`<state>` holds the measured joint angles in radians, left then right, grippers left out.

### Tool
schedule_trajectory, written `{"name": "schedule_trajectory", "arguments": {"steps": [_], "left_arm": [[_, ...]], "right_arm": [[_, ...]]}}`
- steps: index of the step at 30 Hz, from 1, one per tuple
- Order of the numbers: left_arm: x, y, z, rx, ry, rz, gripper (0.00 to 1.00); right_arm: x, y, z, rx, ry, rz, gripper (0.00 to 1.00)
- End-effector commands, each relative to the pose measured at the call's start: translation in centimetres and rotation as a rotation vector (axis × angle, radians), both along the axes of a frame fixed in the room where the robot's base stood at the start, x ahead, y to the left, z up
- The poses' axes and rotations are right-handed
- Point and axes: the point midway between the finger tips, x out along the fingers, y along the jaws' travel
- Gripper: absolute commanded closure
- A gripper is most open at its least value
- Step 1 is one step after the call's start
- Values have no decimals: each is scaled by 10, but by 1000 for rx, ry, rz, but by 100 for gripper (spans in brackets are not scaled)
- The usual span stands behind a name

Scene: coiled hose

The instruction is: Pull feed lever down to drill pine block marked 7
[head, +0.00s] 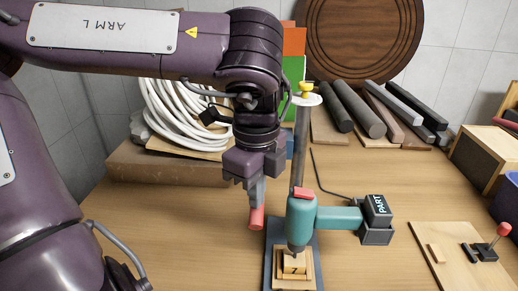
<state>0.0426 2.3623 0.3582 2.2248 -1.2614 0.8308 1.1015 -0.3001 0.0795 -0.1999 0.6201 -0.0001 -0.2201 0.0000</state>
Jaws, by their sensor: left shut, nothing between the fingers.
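The teal drill press (301,222) stands on the table at the picture's middle, on a dark base with an upright grey column. The pine block (294,268), marked 7, sits in a light wooden holder right under the drill head. A red cylindrical grip (257,219), seemingly the feed lever's end, shows left of the drill head; the rest of the lever is hidden or unclear. My left gripper (256,202) is shut and empty, pointing down at the red grip's top; I cannot tell whether they touch. My right gripper is not in view.
A coiled white hose (178,115) lies at back left behind my left arm. Several rods and bars (360,108) lie at the back right. A board (460,255) with a red-knobbed toggle clamp (486,250) is at front right. The table's left front is clear.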

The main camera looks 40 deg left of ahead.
Motion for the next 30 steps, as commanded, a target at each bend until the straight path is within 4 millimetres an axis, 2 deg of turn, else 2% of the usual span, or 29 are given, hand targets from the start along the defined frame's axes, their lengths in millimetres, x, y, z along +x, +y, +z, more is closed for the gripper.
{"name": "schedule_trajectory", "arguments": {"steps": [30], "left_arm": [[2, 2, -8, 0, -1, 0, 100]], "right_arm": [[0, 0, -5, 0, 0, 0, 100]]}}
